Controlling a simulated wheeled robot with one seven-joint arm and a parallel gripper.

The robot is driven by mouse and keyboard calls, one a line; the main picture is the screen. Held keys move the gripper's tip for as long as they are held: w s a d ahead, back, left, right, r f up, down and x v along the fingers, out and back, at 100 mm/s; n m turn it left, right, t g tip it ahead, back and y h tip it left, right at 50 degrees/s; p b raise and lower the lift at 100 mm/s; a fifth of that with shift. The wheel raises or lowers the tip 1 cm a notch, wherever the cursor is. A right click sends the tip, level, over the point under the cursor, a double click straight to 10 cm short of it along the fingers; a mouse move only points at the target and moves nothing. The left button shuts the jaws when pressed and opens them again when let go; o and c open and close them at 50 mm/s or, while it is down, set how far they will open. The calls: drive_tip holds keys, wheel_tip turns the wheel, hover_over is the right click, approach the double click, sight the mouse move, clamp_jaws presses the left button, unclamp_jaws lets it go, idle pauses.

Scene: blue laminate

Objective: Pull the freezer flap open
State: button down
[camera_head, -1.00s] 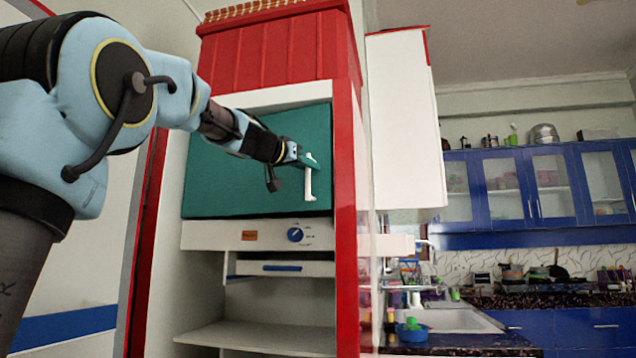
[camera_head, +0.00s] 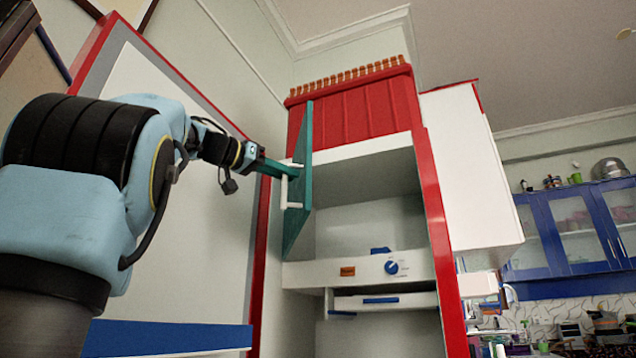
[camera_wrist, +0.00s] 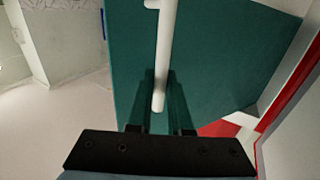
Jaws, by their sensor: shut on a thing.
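The freezer flap (camera_head: 301,184) is a teal panel, swung wide open on its left side and seen nearly edge-on in the head view. Its white bar handle (camera_head: 285,190) stands on the outer face. My gripper (camera_head: 290,171) is shut on this handle. In the wrist view the teal fingers of my gripper (camera_wrist: 158,100) lie on both sides of the white handle (camera_wrist: 165,50), with the flap (camera_wrist: 225,60) behind. The freezer compartment (camera_head: 370,220) shows open, pale and mostly empty, with a small blue item (camera_head: 380,250) at its floor.
Below the compartment is a white panel with a blue knob (camera_head: 391,267) and a drawer with a blue handle (camera_head: 381,300). A red frame post (camera_head: 440,220) stands right of the opening. A white wall panel (camera_head: 185,190) lies close behind my arm on the left.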

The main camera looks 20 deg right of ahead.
drive_tip(key=w+a, duration=0.1)
drive_tip(key=a, duration=0.6)
drive_tip(key=shift+w+a, duration=0.3)
drive_tip(key=shift+a, duration=0.05)
drive_tip(key=shift+r, duration=0.15)
drive_tip(key=c, duration=0.8)
unclamp_jaws()
drive_tip(key=shift+c, duration=0.2)
